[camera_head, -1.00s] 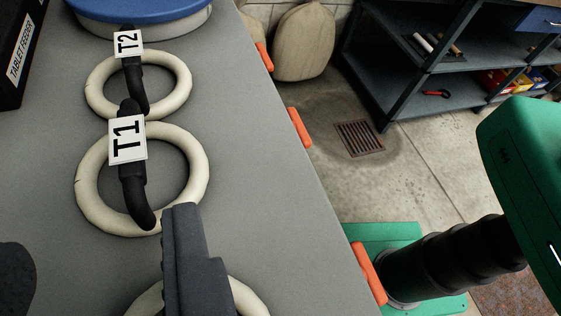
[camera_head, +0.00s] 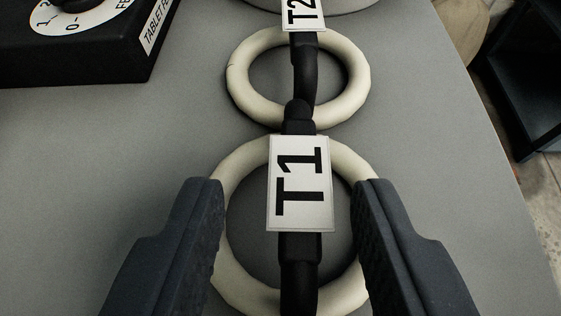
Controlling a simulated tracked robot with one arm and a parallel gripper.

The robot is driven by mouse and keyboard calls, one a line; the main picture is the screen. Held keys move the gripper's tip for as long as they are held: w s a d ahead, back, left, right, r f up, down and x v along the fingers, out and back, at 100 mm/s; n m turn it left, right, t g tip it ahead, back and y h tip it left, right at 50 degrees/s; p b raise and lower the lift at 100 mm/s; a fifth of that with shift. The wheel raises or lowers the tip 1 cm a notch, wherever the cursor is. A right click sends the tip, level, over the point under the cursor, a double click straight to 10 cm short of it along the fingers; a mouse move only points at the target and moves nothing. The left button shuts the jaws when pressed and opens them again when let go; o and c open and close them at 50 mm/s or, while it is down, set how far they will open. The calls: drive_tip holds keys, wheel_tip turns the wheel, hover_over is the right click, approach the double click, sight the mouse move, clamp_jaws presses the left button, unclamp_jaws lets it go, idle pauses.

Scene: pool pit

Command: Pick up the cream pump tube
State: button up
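Two cream ring-shaped tubes lie on the grey surface, each with a black piece running across it. The nearer cream tube (camera_head: 237,268) carries a white tag marked T1 (camera_head: 300,183). The farther cream tube (camera_head: 240,85) has a tag marked T2 (camera_head: 303,14), cut by the top edge. My gripper (camera_head: 290,188) is open. Its two dark fingers stand left and right of the T1 tag and its black piece, with clear gaps on both sides. The fingers overlap the sides of the nearer tube in the picture; I cannot tell whether they touch it. Nothing is between the fingers except this view of tag and tube.
A black tablet feeder box (camera_head: 75,62) with a white dial stands at the upper left. A pale round base (camera_head: 352,6) shows at the top edge. The surface ends at the right, with a dark shelf (camera_head: 522,80) beyond.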

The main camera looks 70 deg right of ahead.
drive_tip(key=shift+x, duration=1)
clamp_jaws()
drive_tip(key=shift+r, duration=0.2)
